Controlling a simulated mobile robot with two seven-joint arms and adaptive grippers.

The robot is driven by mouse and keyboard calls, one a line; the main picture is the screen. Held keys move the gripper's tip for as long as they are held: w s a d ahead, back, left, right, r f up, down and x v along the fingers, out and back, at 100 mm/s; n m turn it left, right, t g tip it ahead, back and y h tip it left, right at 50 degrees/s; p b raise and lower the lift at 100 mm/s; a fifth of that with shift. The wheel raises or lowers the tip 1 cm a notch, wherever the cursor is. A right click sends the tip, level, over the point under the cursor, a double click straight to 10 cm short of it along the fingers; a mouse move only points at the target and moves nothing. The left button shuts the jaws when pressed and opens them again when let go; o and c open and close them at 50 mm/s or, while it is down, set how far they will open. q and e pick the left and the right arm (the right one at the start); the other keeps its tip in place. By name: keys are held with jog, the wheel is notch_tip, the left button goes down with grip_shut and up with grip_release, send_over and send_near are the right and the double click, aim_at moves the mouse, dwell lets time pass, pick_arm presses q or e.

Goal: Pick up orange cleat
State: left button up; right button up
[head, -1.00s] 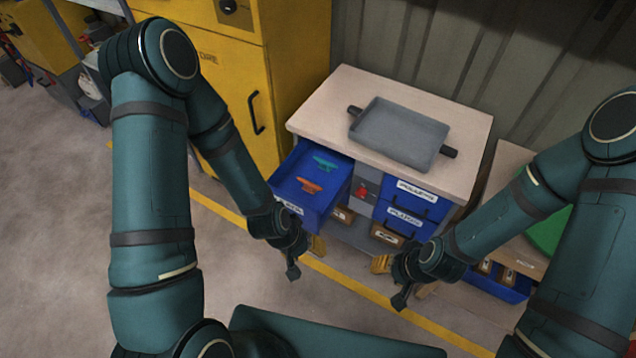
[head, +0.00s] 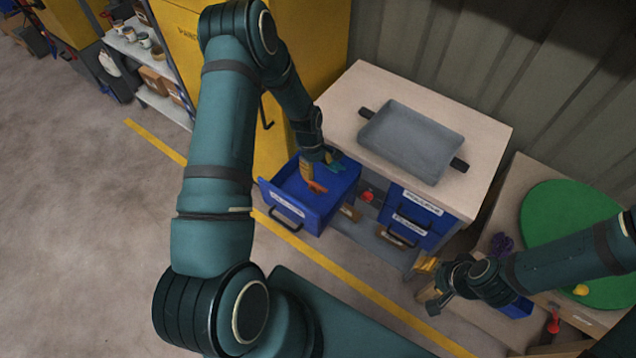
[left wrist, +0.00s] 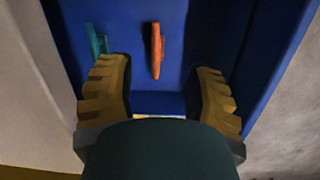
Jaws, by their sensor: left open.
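The orange cleat (head: 317,187) lies in the pulled-out blue drawer (head: 331,206). It also shows in the left wrist view (left wrist: 157,50), lengthwise between the fingers and beyond their tips. The teal cleat (head: 334,167) lies in the same drawer, partly hidden by my gripper. In the left wrist view the teal cleat (left wrist: 97,42) is beyond the left finger. My left gripper (head: 312,174) points down over the drawer, its yellow fingers apart and empty. My right gripper (head: 440,298) is off to the right, away from the drawer; its fingers are unclear.
A grey tray with dark handles (head: 411,140) stands on the pale cabinet top (head: 345,100). Shut blue drawers (head: 420,214) are below it. A yellow cabinet (head: 318,60) stands close behind my left arm. At the right a bench holds a green disc (head: 556,215). The floor at left is clear.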

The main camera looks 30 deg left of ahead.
aim_at(315, 183)
pick_arm(q)
jog(key=shift+n, duration=0.8)
jog(key=f, duration=0.4)
jog(key=w+a+f+b, duration=0.1)
jog(key=f, duration=0.8)
jog(key=shift+w+a, duration=0.15)
jog(key=shift+a, duration=0.15)
grip_shut()
